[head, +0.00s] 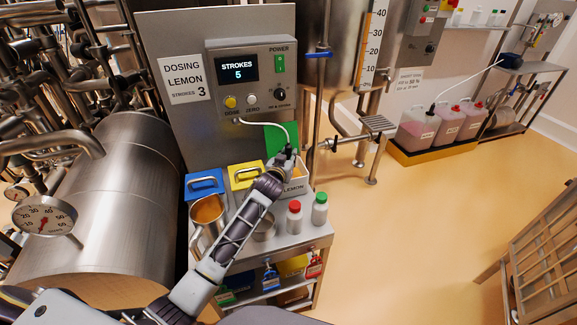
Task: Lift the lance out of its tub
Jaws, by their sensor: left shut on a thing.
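My left gripper (287,160) is shut on the lance (289,149) at the tub labelled LEMON (293,188). Only the lance's dark top shows above my fingers. A pale hose (272,123) curves down to it from the dosing panel (252,82). The tub is white and open, and a green panel, perhaps its lid (281,138), stands up behind it. My gripper and forearm cover part of the tub, and I cannot tell how deep the lance sits. My right gripper is not in view.
A blue-lidded tub (204,186) and a yellow-lidded tub (246,176) stand to the left on the cart. A vertical pipe rises close behind on the right.

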